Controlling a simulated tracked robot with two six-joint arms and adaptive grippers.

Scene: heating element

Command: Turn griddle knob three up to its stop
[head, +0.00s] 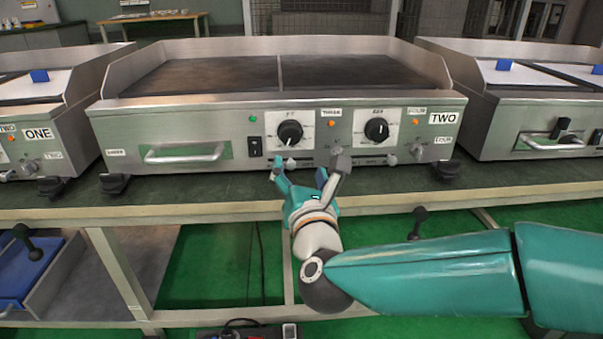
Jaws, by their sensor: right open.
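The griddle (215,120) stands on the bench in the middle of the head view. Its front panel has two black knobs. The left knob (289,132) has a THREE label (331,112) at its upper right. The right knob (376,130) has a FOUR label (417,110) at its upper right. Both knobs carry a white pointer mark; the exact settings are too small to read. My right gripper (308,167) is open and empty, just below and in front of the left knob, its fingers spread and apart from both knobs. My left gripper is not in view.
A black rocker switch (255,146) and a bar handle (185,154) are left of the left knob. Small metal knobs line the panel's lower edge. Other appliances stand at left (50,125) and right (510,120). The bench front (180,187) is mostly clear.

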